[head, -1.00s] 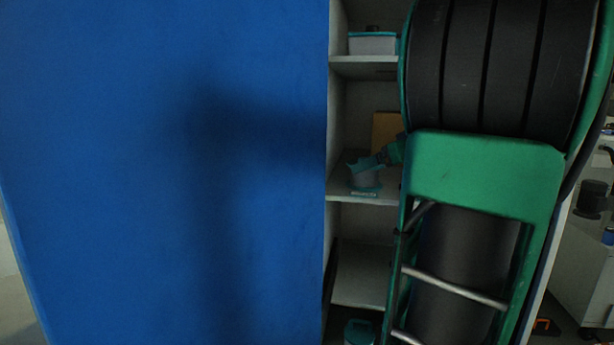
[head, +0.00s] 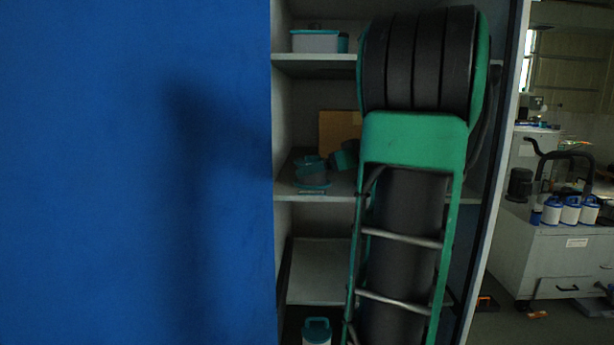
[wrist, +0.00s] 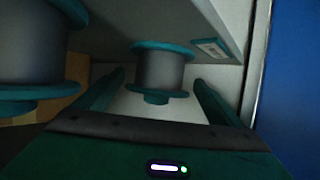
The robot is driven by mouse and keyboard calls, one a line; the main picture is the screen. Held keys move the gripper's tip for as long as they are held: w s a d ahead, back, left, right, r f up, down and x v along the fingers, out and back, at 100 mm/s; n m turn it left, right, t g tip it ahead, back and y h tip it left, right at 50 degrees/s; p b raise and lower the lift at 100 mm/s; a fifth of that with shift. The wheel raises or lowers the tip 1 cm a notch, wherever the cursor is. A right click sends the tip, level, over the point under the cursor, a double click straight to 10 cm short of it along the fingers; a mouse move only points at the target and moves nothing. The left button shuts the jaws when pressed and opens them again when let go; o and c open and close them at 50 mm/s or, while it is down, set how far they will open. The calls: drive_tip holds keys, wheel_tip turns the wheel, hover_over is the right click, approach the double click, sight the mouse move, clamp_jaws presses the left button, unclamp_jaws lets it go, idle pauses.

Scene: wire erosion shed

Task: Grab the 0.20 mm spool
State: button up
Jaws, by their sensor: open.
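A spool with a grey body and teal flanges (wrist: 158,70) shows in the wrist view, between and beyond the fingertips of my gripper (wrist: 159,79). My gripper is open, with one finger on each side of the spool's outline; contact cannot be told. A second, larger-looking spool (wrist: 30,45) is close at the left. A small label (wrist: 212,48) is on the shelf edge by the first spool, its text unreadable. In the head view a grey and teal spool (head: 312,178) stands on the middle shelf, partly covered by my gripper (head: 320,162). No size marking is readable.
The blue panel (head: 130,170) closes off the left side of the shelf. A box (head: 314,41) is on the upper shelf (head: 320,58), and a teal-topped container (head: 316,331) is below. A yellow-brown board (head: 338,132) stands behind. A bench with white bottles (head: 570,212) is at right.

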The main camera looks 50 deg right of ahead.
drive_tip(key=x, duration=0.4)
drive_tip(key=shift+w+f, duration=0.1)
drive_tip(key=shift+f, duration=0.1)
drive_tip(key=shift+r, duration=0.15)
drive_tip(key=c, duration=2)
